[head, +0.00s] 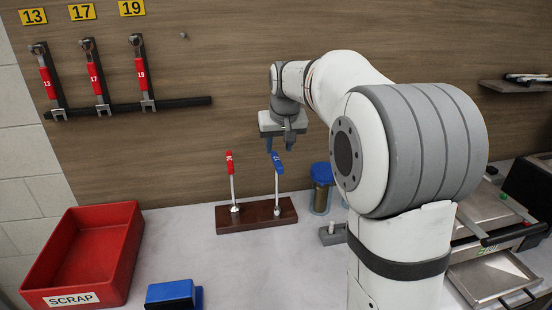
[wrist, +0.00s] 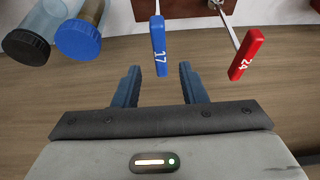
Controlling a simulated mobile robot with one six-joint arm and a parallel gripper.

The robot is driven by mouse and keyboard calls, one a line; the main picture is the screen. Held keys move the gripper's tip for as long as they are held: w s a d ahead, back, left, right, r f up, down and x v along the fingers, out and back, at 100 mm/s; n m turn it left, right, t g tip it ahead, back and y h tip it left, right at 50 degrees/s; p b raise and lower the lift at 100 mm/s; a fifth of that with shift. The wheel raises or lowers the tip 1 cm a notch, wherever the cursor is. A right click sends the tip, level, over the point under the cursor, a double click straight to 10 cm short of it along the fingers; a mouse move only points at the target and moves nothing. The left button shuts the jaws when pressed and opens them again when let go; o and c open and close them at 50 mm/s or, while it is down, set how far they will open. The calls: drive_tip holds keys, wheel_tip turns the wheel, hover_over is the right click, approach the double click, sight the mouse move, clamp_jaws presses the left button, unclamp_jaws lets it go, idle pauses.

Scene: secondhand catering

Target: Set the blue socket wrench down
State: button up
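The blue socket wrench (head: 277,163) stands upright in a dark wooden block (head: 257,214), its blue handle at the top. In the wrist view its blue handle (wrist: 159,50) is marked 17. My gripper (head: 280,145) is just above the handle in the head view. In the wrist view my gripper (wrist: 160,72) is open, its two fingers to either side of the handle's end with a gap on each side. A red-handled wrench (head: 230,164) stands beside it in the same block; its handle (wrist: 246,54) reads 24 in the wrist view.
Several red-handled wrenches (head: 98,80) hang on a wall rack under yellow number tags. A red SCRAP bin (head: 132,250) and blue box (head: 170,292) are front left. A blue-lidded jar (head: 321,177) is right of the block. Clear bench lies left of the block.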

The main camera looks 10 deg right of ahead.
drive_tip(key=shift+v, duration=1.75)
drive_tip(key=s+f, duration=0.4)
drive_tip(key=s, duration=0.6)
drive_tip(key=s+f+g, duration=0.1)
drive_tip(key=s+f, duration=0.4)
drive_tip(key=s, duration=0.5)
drive_tip(key=s+f, duration=0.4)
drive_tip(key=s, duration=0.6)
drive_tip(key=shift+s+a+f+g, duration=0.25)
drive_tip(key=shift+s+f+g, duration=0.05)
drive_tip(key=shift+s, duration=0.05)
